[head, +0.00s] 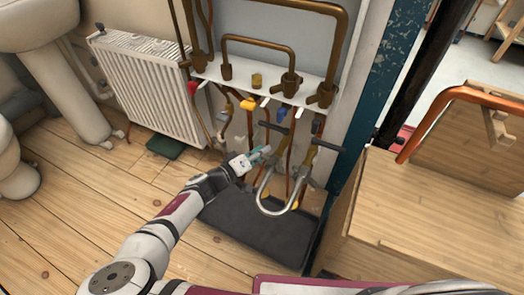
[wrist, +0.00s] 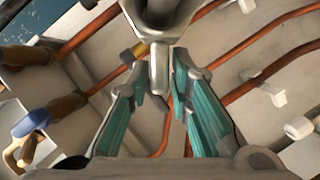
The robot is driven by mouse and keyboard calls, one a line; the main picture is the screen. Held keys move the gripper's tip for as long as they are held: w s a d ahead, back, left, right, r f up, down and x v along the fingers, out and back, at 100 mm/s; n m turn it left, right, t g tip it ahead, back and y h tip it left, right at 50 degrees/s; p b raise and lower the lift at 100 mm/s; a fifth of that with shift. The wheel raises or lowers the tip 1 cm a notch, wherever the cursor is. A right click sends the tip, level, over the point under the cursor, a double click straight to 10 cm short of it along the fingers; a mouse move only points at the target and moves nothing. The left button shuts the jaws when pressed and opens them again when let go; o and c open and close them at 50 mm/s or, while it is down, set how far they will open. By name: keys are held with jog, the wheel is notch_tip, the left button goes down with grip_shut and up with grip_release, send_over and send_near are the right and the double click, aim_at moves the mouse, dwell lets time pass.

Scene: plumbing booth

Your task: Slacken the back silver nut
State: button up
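A silver U-shaped pipe (head: 270,209) hangs below the valves in the head view, its ends rising to fittings. My gripper (head: 262,153) is at the pipe's left end. In the wrist view, a silver fitting (wrist: 162,12) comes in from the top centre, with a narrower silver part (wrist: 159,76) below it. My gripper's teal-padded fingers (wrist: 160,85) stand apart on either side of that narrow part. A gap shows on the left; whether the right fingertip touches cannot be told. The silver nut's flats are not clear in either view, and my gripper partly hides the left joint in the head view.
Copper pipes (wrist: 265,45) run behind the fingers. Valves with yellow (head: 247,104), blue (head: 281,114) and red (head: 193,88) handles sit above. A dark mat (head: 237,224) lies below. A wooden box (head: 430,225) stands to the right, and a white radiator (head: 150,85) to the left.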

grip_shut()
jog(key=shift+f, duration=0.1)
notch_tip(320, 180, down, 6)
jog(key=n+t+h+b, duration=0.3)
jog(key=n+t+b, duration=0.1)
jog(key=n, duration=0.9)
jog(key=shift+f+b, duration=0.15)
jog(key=shift+b, duration=0.55)
jog(key=shift+a, duration=0.1)
jog(key=o, duration=0.6)
grip_release()
jog(key=shift+c, duration=0.2)
